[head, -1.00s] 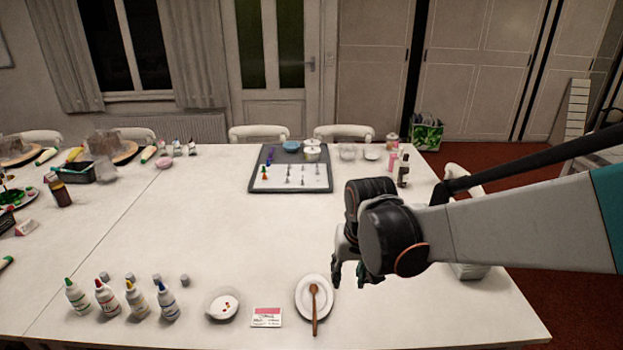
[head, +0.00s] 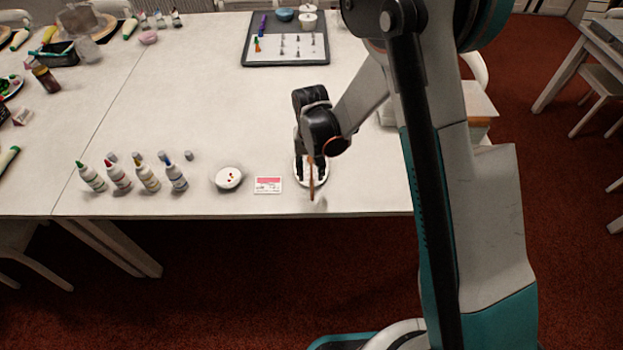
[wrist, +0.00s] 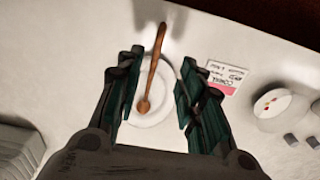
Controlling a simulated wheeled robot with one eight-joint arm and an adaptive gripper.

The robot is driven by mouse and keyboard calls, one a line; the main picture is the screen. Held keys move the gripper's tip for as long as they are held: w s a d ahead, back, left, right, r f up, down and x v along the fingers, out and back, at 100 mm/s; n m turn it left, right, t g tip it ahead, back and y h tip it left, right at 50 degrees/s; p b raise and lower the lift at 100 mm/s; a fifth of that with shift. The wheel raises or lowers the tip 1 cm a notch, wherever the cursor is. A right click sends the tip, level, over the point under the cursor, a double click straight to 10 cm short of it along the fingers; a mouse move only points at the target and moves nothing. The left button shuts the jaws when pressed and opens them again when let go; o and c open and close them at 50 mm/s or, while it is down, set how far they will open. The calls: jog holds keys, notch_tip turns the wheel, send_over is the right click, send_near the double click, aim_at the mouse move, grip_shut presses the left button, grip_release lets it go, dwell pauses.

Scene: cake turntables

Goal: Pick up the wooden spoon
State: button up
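The wooden spoon (wrist: 151,72) lies on a white oval plate (wrist: 163,128) in the wrist view, its bowl on the plate and its handle reaching past the rim. In the head view the spoon (head: 316,183) shows near the table's front edge, and the plate (head: 299,176) is partly hidden by my gripper. My gripper (wrist: 152,88) is open, with its fingers apart on either side of the plate and spoon and nothing held. In the head view my gripper (head: 311,158) is over the plate; its exact height above the spoon is hard to tell.
A pink and white card (head: 268,185), a small white bowl (head: 229,178) with red bits and several squeeze bottles (head: 148,177) stand to the left of the plate. A grey tray (head: 258,56) lies farther back. The table between is clear.

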aim_at(312, 190)
notch_tip(312, 190, down, 10)
jog(key=shift+s+d+r+b, duration=0.1)
jog(key=shift+s+d+b, duration=0.05)
jog(key=shift+b, duration=1.05)
jog(key=shift+c, duration=0.2)
grip_shut()
